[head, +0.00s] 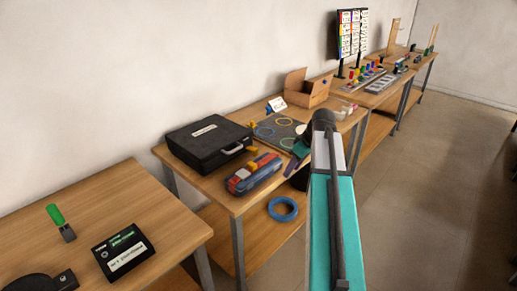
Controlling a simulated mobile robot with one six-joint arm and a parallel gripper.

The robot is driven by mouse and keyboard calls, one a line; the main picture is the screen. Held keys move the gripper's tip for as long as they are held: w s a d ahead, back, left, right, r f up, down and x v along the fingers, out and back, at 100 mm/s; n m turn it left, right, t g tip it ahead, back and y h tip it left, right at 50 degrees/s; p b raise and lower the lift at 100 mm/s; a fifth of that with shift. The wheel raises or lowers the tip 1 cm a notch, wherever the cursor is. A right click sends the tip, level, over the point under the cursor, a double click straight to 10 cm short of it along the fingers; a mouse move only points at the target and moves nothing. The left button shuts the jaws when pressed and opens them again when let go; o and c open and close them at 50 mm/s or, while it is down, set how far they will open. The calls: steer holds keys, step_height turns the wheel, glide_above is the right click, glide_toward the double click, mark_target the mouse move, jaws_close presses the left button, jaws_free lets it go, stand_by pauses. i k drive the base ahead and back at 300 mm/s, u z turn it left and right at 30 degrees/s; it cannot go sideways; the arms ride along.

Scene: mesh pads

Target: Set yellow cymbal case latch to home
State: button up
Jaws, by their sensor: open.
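A black case (208,143) with a white label and a light handle lies closed on the middle table, against the wall side. A small yellow piece (252,150) shows by its right front corner; I cannot tell if it is the latch or which position it is in. My teal arm reaches in from the bottom. My gripper (297,160) is a dark shape at the table's front edge, right of the case and apart from it. It is open, with its fingers partly hidden by my arm, and I see nothing held in it.
A red and blue pouch (254,174) lies in front of the case. A dark board with coloured rings (279,130) lies to its right, with a cardboard box (308,88) behind. Blue tape (283,209) lies on the lower shelf. Floor (420,200) on the right is clear.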

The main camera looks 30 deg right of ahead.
mark_target(254, 150)
steer(key=i, duration=0.85)
steer(key=u, duration=0.05)
